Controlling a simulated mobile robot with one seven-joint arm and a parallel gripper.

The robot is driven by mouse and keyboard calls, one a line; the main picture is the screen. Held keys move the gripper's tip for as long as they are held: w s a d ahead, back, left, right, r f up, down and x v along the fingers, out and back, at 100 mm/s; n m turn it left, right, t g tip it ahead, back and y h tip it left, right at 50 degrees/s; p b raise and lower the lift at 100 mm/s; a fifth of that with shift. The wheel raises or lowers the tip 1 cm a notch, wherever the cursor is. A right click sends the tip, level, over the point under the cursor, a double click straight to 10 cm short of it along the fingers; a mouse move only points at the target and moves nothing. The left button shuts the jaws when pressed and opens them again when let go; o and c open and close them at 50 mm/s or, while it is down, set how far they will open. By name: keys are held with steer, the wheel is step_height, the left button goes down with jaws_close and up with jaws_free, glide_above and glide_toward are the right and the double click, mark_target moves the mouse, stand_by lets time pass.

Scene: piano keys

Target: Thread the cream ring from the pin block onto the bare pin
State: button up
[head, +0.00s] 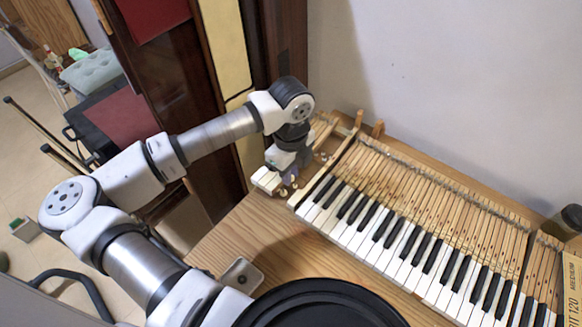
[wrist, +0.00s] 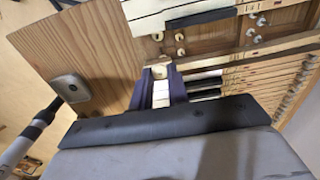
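My gripper (wrist: 160,71) points down over the left end of the keyboard, with its two dark fingers apart. A cream ring (wrist: 159,73) shows between the fingertips in the wrist view; I cannot tell whether the fingers touch it. White key tops show through the gap behind it. I cannot pick out the bare pin or the pin block for sure. In the head view my gripper (head: 287,185) hides most of this spot.
The bare wooden board (head: 255,235) in front is clear except for a metal plate (wrist: 69,88). A wall stands behind.

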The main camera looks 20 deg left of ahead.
steer(key=shift+f+b, duration=0.5)
steer(key=shift+f, duration=1)
step_height(320, 180, down, 3)
steer(key=b, duration=0.2)
steer(key=shift+r+b, duration=0.2)
steer(key=shift+b, duration=0.2)
steer(key=shift+b, duration=1.95)
stand_by(0.4)
steer(key=shift+f+b, duration=1.15)
steer(key=shift+b, duration=0.25)
stand_by(0.6)
steer(key=shift+o, duration=1.2)
steer(key=shift+r, duration=0.1)
